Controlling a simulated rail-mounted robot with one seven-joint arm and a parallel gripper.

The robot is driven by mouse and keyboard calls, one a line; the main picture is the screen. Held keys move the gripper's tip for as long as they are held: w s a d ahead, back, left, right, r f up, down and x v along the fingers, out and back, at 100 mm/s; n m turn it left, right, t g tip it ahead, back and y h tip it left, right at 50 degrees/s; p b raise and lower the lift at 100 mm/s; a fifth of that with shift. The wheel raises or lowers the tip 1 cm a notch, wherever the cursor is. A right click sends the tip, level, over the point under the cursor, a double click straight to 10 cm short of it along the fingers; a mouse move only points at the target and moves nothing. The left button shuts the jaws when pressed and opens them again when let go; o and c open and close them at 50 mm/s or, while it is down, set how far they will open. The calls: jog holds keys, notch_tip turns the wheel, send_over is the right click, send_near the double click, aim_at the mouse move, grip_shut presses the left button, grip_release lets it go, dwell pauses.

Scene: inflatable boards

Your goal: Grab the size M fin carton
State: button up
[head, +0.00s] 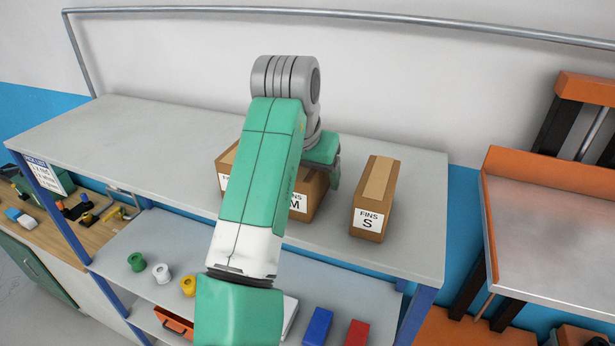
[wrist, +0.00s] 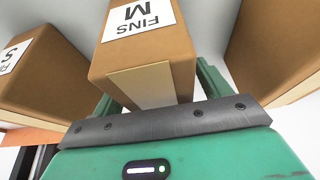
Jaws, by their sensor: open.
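The size M fin carton (head: 316,188) is a brown box with a white label, standing on the grey top shelf, partly hidden behind my arm in the head view. In the wrist view the M carton (wrist: 150,60) sits in the middle, its label upside down. My gripper (wrist: 158,92) is open, with green fingers on either side of the carton's near end; whether they touch it I cannot tell. In the head view my gripper (head: 324,160) is over the carton, its far finger hidden.
The size S carton (head: 374,200) stands to the right with a gap. Another carton (head: 225,163) stands left, mostly behind my arm, its label unreadable. It also shows at the right of the wrist view (wrist: 275,55). A rail (head: 350,20) runs along the wall behind.

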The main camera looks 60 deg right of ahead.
jog(key=shift+f+p, duration=0.25)
jog(key=shift+p, duration=0.05)
dwell(0.6)
jog(key=c, duration=1.2)
jog(key=shift+r+b, duration=0.1)
jog(key=shift+b, duration=0.45)
notch_tip(320, 180, up, 10)
jog(key=shift+r, duration=0.2)
